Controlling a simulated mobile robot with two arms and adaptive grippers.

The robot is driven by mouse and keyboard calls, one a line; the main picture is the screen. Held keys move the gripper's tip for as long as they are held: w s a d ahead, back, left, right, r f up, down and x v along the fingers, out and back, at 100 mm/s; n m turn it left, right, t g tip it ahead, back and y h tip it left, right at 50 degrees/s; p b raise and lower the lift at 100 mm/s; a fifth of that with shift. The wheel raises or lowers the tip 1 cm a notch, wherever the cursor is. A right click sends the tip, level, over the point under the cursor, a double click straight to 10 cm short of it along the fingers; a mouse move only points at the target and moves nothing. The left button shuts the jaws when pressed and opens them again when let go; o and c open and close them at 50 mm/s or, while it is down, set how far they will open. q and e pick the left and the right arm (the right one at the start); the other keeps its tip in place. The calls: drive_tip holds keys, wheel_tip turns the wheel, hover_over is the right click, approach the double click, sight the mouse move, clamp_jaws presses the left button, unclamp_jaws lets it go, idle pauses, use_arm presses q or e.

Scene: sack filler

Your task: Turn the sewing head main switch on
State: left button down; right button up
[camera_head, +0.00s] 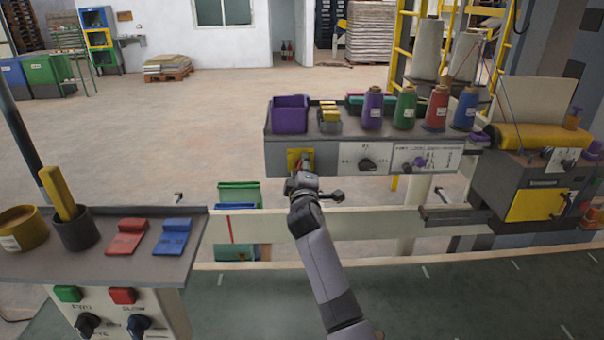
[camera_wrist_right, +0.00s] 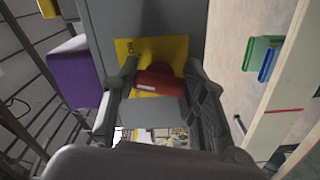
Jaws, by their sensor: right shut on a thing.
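The sewing head main switch is a red handle (camera_head: 305,164) on a yellow plate (camera_head: 292,156), on the front of the grey shelf unit. My right gripper (camera_head: 303,178) is up against it and partly covers it in the head view. In the right wrist view the red handle (camera_wrist_right: 160,82) lies crosswise between the fingers of my right gripper (camera_wrist_right: 160,75), which is shut on it. The yellow plate (camera_wrist_right: 178,47) behind it carries small lettering, partly legible as ON. My left gripper is not in view.
To the right on the same panel are a black knob (camera_head: 367,163) and a purple knob (camera_head: 419,162). A purple bin (camera_head: 290,114) and several thread cones, including a green one (camera_head: 404,107), stand above. A control box (camera_head: 152,310) stands at lower left. A rail (camera_head: 370,222) runs below.

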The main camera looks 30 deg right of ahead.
drive_tip(key=m+b, duration=0.2)
drive_tip(key=m, duration=0.3)
drive_tip(key=shift+f, duration=0.2)
drive_tip(key=shift+m, duration=0.5)
drive_tip(key=o, duration=1.2)
drive_tip(key=shift+r, duration=0.1)
drive_tip(key=v, duration=1.2)
drive_tip(key=shift+a, duration=0.1)
